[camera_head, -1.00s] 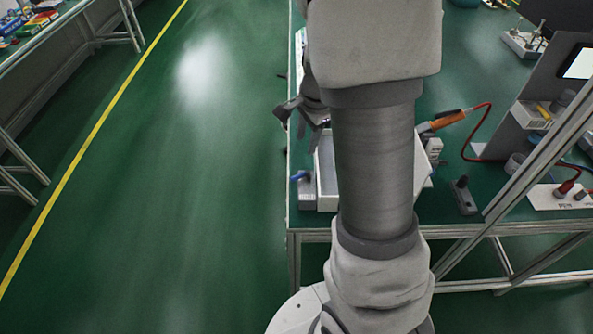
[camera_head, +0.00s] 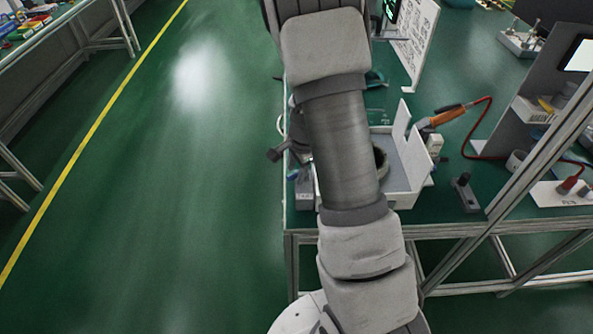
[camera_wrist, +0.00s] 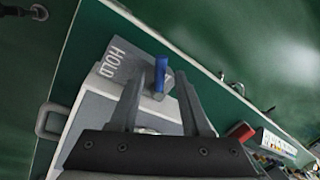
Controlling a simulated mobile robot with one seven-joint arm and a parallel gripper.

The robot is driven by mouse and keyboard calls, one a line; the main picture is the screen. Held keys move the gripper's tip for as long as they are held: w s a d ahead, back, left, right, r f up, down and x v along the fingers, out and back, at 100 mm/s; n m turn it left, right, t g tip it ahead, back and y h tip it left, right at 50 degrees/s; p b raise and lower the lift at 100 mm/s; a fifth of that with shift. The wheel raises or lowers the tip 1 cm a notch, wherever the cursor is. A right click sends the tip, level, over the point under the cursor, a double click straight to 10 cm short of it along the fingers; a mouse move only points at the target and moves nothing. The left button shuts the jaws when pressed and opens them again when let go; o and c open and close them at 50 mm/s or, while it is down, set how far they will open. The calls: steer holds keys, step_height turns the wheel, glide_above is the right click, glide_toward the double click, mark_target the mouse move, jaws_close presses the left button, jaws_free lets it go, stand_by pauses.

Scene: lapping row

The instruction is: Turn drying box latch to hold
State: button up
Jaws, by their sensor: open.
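The latch is a grey block (camera_wrist: 125,66) marked HOLD, with a blue lever (camera_wrist: 160,76), in the wrist view. The lever stands apart from the HOLD lettering, near a second marking that is partly covered. My gripper (camera_wrist: 160,80) is open, with its fingers on either side of the lever; I cannot tell whether either touches it. In the head view, the latch block (camera_head: 305,190) shows at the left of the white drying box (camera_head: 405,200), at the bench edge. My arm covers much of the box and most of the gripper there.
An orange-handled tool (camera_head: 447,116) with a red cable lies right of the box. A small dark-topped block (camera_head: 465,196) stands near the bench's front edge. A grey panel (camera_head: 520,100) and frame posts stand further right. The green floor left of the bench is clear.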

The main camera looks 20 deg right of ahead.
steer(key=shift+c, duration=0.2)
jaws_close()
stand_by(0.3)
steer(key=shift+s+d+f+n+b, duration=0.15)
steer(key=shift+s+n+b, duration=0.1)
steer(key=shift+n+b, duration=0.8)
steer(key=n+b, duration=0.2)
steer(key=n+y+b, duration=0.1)
steer(key=shift+s+d+n, duration=0.25)
steer(key=shift+s+d, duration=0.05)
steer(key=shift+s, duration=0.05)
steer(key=n, duration=0.1)
steer(key=n+b, duration=0.1)
steer(key=n, duration=0.1)
steer(key=shift+s+d+g+y, duration=0.3)
steer(key=shift+d+g, duration=0.05)
steer(key=shift+g, duration=0.05)
steer(key=shift+s+d+n+g+b, duration=0.1)
steer(key=shift+d+n+g+b, duration=0.15)
steer(key=shift+n, duration=0.6)
steer(key=shift+s+d+n+g+b, duration=0.15)
steer(key=shift+n+b, duration=0.2)
steer(key=shift+n, duration=0.5)
steer(key=shift+w, duration=0.1)
